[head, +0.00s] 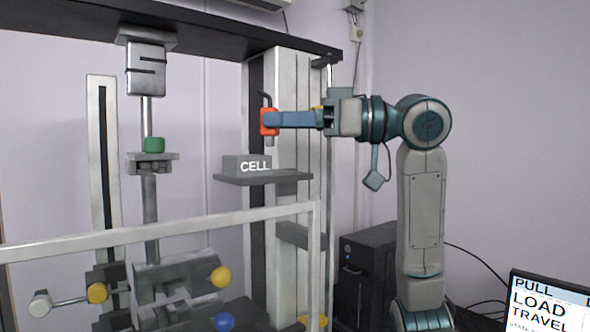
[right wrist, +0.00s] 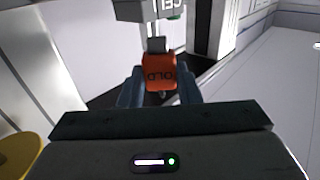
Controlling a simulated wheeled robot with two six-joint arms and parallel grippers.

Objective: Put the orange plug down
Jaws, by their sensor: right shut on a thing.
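The orange plug (head: 268,121) is held up at the tips of my right gripper (head: 275,119), in front of the machine's right column and above the shelf marked CELL. A dark cable end shows above it and a short grey pin below it. In the right wrist view the plug (right wrist: 160,72) sits between the two blue fingers and bears dark lettering. My right gripper is shut on it. The plug is apart from the CELL block (head: 247,166) below. My left gripper is not in view.
A green piece (head: 154,145) sits on the left test column. A pale rail (head: 160,231) crosses the front. Yellow (head: 221,277) and blue (head: 224,322) knobs are low down. A dark box (head: 366,275) and a screen (head: 548,304) stand at the right.

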